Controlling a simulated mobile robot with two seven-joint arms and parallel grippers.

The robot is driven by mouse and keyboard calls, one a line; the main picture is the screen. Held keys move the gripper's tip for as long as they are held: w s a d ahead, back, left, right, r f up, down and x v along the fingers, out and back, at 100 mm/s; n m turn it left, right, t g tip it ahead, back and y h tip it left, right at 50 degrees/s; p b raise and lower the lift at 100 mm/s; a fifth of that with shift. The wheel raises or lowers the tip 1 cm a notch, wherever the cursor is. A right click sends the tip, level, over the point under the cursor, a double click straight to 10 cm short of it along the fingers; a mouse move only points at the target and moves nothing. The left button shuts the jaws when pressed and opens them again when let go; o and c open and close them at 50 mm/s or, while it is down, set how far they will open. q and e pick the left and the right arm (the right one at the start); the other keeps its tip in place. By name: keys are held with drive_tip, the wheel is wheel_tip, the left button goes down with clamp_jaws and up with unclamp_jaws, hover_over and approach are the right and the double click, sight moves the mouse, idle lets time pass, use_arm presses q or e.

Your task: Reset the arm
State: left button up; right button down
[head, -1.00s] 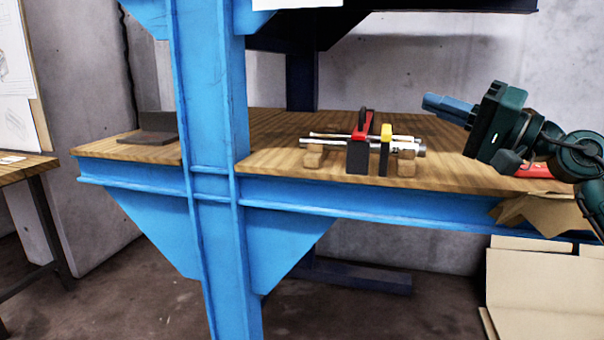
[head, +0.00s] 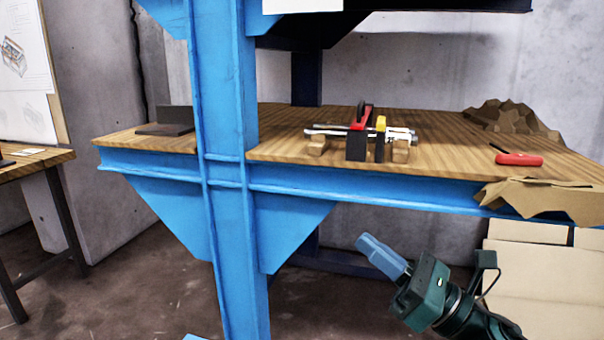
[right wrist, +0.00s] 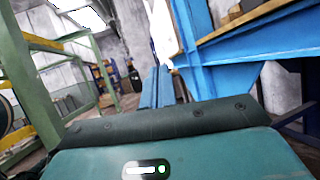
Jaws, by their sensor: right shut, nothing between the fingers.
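My right gripper (head: 368,243) is in the lower right of the head view, in front of and below the bench's front edge. Its blue fingers point up and to the left, are together, and hold nothing. The right wrist view also shows the shut fingers (right wrist: 157,86) pointing away from the camera, with nothing between them. My left gripper is not clearly in view. A small blue patch at the bottom edge of the head view is too cropped to identify.
The wooden bench (head: 285,130) has a blue frame with a thick upright post (head: 228,230). On it are a fixture with rods and red and yellow parts (head: 361,130), a red-handled tool (head: 519,159) and a brown lump (head: 513,117). Cardboard (head: 525,270) stands below right.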

drive_tip(key=s+f+n+t+h, duration=0.25)
drive_tip(key=s+f+n, duration=0.2)
drive_tip(key=n, duration=0.65)
drive_tip(key=s+a+f+n+t+h, duration=0.1)
drive_tip(key=s+f+n+h, duration=0.3)
drive_tip(key=n, duration=0.7)
drive_tip(key=s+f+n+t+h, duration=0.25)
drive_tip(key=s+n, duration=0.35)
drive_tip(key=n, duration=0.4)
use_arm(q)
drive_tip(key=s+a+r+n+g+y+p, duration=0.1)
drive_tip(key=r+p, duration=0.4)
drive_tip(key=p, duration=1.4)
drive_tip(key=s+a+r+n+g+y+p, duration=0.1)
drive_tip(key=a+r+g+y+p, duration=0.3)
drive_tip(key=p, duration=1.5)
drive_tip(key=r+n+g+y, duration=0.1)
drive_tip(key=r+g, duration=0.1)
drive_tip(key=shift+a+g+p, duration=0.2)
drive_tip(key=shift+g+p, duration=0.1)
use_arm(e)
drive_tip(key=s+d+r+m+g+h, duration=0.2)
drive_tip(key=d+r+g+h, duration=0.3)
drive_tip(key=r+g, duration=0.3)
wheel_tip(320, 180, up, 3)
drive_tip(key=shift+f+m+h, duration=0.1)
drive_tip(key=shift+m+h, duration=0.4)
drive_tip(key=shift+h, duration=0.4)
